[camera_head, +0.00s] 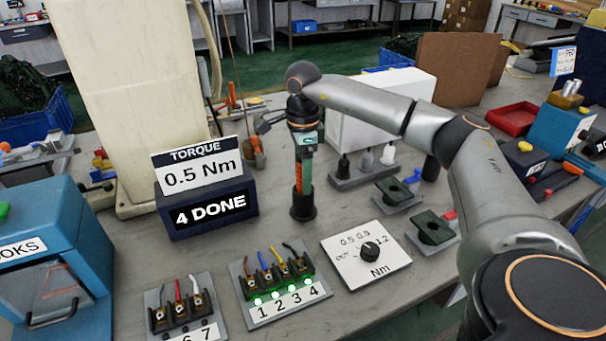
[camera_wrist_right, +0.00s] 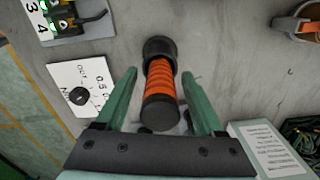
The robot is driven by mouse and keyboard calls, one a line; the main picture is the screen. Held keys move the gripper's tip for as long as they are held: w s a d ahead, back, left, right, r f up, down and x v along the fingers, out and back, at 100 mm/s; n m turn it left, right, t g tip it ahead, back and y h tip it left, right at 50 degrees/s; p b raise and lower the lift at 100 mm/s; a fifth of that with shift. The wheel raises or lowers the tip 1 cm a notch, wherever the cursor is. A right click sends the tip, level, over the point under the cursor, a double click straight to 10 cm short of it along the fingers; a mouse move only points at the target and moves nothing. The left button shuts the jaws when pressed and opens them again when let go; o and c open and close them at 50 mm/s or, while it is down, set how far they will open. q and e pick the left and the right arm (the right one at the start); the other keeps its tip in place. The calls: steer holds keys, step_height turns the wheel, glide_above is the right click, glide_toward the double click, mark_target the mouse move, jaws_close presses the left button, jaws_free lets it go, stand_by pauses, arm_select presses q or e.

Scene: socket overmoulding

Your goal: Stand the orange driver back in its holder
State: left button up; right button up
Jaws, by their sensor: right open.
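The orange driver (camera_wrist_right: 161,80) has a ribbed orange grip with black ends. It stands upright with its lower end in the black round holder (camera_wrist_right: 159,46). In the head view the holder (camera_head: 303,207) stands on the bench right of the torque display, and a strip of the driver (camera_head: 298,178) shows above it. My right gripper (camera_head: 305,178) points down over the driver. In the right wrist view its green fingers (camera_wrist_right: 161,76) are open, one on each side of the driver, with gaps between. The driver's tip is hidden in the holder. My left gripper is out of view.
The torque display (camera_head: 208,208) reads "4 DONE" under a 0.5 Nm sign. In front lie a terminal block (camera_head: 285,285) with lit green lamps, another block (camera_head: 180,308) and a dial plate (camera_head: 364,254). A white box (camera_head: 375,105) stands behind my right arm.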

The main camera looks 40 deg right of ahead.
step_height(320, 180, up, 12)
steer(key=shift+f+p, duration=0.1)
steer(key=shift+p, duration=0.8)
